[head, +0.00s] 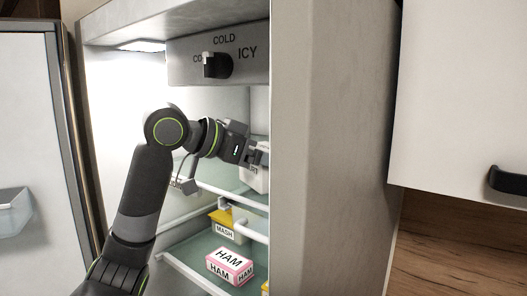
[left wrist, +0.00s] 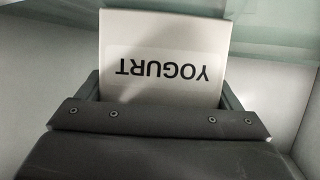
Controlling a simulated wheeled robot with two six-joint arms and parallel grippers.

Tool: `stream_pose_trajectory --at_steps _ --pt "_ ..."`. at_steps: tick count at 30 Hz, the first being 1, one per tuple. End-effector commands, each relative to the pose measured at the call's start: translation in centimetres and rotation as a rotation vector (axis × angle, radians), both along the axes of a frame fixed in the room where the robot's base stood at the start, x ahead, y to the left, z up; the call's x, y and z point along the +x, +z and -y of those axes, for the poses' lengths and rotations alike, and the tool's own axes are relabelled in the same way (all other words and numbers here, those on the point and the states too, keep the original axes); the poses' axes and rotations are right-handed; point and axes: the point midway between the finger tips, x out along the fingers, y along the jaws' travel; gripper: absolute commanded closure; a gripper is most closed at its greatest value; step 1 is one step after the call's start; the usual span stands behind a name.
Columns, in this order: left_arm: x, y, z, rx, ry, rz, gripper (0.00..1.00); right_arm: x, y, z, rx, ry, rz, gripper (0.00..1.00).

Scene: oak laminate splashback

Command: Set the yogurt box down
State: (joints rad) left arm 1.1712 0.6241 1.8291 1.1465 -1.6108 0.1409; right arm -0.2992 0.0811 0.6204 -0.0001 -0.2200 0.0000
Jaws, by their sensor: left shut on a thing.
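The yogurt box (left wrist: 165,45) is white with black YOGURT lettering, which reads upside down in the left wrist view. My left gripper (left wrist: 160,92) is shut on it, with one finger at each side. In the head view my left arm reaches into the open fridge, and the left gripper (head: 257,157) is at the middle shelf's height. Part of the white box (head: 256,180) shows under it, partly cut off by the fridge's right wall. I cannot tell whether the box touches the glass shelf (head: 215,175). My right gripper is not in view.
The fridge's right side wall (head: 333,150) hides part of the interior. A temperature knob (head: 217,65) is above. The open door (head: 25,120) is at left.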

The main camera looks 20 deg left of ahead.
Motion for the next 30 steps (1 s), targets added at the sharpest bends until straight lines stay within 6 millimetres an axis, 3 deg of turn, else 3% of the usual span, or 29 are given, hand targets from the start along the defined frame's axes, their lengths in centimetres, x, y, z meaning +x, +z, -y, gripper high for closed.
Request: stream_pose_trajectory --at_steps 8,9,12,20,30 --pt "0.0 -0.2 0.0 -0.001 0.000 0.002 0.47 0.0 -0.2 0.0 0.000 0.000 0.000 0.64" --pt "0.0 -0.3 0.0 0.000 0.000 0.000 0.11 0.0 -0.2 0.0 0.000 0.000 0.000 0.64" --pt "0.0 -0.2 0.0 0.000 0.000 0.000 0.00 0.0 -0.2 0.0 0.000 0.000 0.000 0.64" --pt "0.0 0.1 0.0 0.000 0.000 0.001 0.00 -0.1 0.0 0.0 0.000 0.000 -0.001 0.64" --pt "-2.9 1.2 -2.8 0.002 0.004 0.005 0.00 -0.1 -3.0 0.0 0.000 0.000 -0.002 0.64"
